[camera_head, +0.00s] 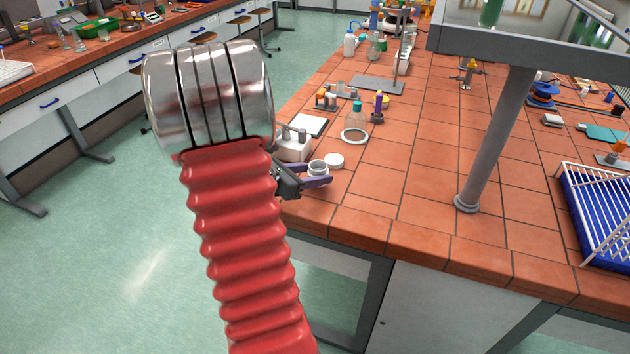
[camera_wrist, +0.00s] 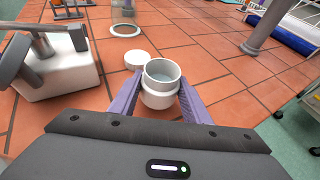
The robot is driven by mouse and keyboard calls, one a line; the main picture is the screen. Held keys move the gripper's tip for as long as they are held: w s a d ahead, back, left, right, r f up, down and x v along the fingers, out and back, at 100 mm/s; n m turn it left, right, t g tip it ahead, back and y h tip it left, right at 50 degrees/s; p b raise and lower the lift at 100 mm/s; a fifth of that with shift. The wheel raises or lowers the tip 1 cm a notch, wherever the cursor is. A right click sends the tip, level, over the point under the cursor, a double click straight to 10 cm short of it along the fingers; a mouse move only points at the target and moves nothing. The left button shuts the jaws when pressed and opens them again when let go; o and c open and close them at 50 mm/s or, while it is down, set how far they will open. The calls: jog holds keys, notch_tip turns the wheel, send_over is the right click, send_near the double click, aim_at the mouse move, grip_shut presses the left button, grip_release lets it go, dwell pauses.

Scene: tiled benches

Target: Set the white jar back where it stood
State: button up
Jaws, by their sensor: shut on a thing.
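The white jar (camera_wrist: 160,88) is open at the top and upright between the two purple fingers of my gripper (camera_wrist: 159,100) in the wrist view. The fingers are shut on its sides. In the head view the jar (camera_head: 317,168) shows near the left edge of the tiled bench, with my gripper (camera_head: 318,181) around it. A round white lid (camera_head: 334,160) lies on the tiles just beyond the jar; it also shows in the wrist view (camera_wrist: 135,60). I cannot tell whether the jar's base touches the tiles.
A white device (camera_wrist: 58,66) with a grey arm stands close on the left in the wrist view. Beyond are a ring-shaped piece (camera_head: 354,135) and a teal-capped bottle (camera_head: 357,115). A grey post (camera_head: 495,140) rises at the right. Bare tiles lie right of the jar.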

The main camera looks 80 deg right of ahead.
jog(key=shift+f, duration=1.3)
jog(key=o, duration=1.2)
jog(key=shift+f, duration=0.1)
jog(key=v, duration=1.1)
jog(key=shift+w+d, duration=0.1)
jog(key=shift+w+a+r, duration=0.25)
jog(key=shift+a+r, duration=0.1)
jog(key=shift+a, duration=0.1)
